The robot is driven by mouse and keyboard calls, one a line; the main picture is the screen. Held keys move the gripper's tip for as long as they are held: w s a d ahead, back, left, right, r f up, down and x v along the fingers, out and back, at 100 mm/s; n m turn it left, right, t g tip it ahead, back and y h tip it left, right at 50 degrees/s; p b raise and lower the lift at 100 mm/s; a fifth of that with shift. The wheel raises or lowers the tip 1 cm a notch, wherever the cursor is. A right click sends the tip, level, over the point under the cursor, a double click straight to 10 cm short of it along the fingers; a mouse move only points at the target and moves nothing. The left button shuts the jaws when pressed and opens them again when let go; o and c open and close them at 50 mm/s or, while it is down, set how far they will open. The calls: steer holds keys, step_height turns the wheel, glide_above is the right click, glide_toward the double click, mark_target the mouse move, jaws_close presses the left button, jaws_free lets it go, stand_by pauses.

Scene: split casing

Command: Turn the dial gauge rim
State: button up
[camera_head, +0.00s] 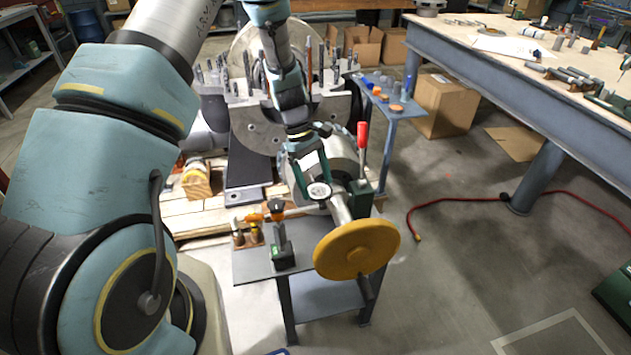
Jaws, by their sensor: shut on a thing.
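The dial gauge (319,190) has a round white face and sits beside the steel shaft, near the middle of the head view. My gripper (313,188) reaches down to it from above. Its two green fingers lie on either side of the gauge and are shut on its rim. The pointer and the fine marks on the face are too small to read. The gauge's back is hidden.
A yellow handwheel (356,249) stands at the front of the small stand (262,262). A red-handled lever (362,136) rises just right of the gauge. A magnetic base (283,245) stands to its left. A red hose (470,195) crosses the floor.

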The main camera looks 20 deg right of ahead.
steer(key=o, duration=1.1)
steer(key=b+v, duration=0.2)
steer(key=v, duration=0.9)
steer(key=shift+b, duration=0.4)
steer(key=s+a+r+m+t, duration=0.2)
steer(key=s+a, duration=0.1)
steer(key=a, duration=0.6)
steer(key=s+a+r+m+t+y, duration=0.1)
steer(key=s+a+r+m+t, duration=0.1)
steer(key=a, duration=0.7)
steer(key=s+a+r+m+t, duration=0.1)
steer(key=s+a, duration=0.3)
steer(key=a, duration=0.6)
steer(key=shift+r+m+t+y, duration=0.3)
steer(key=shift+r+m+t, duration=0.15)
steer(key=shift+r, duration=0.4)
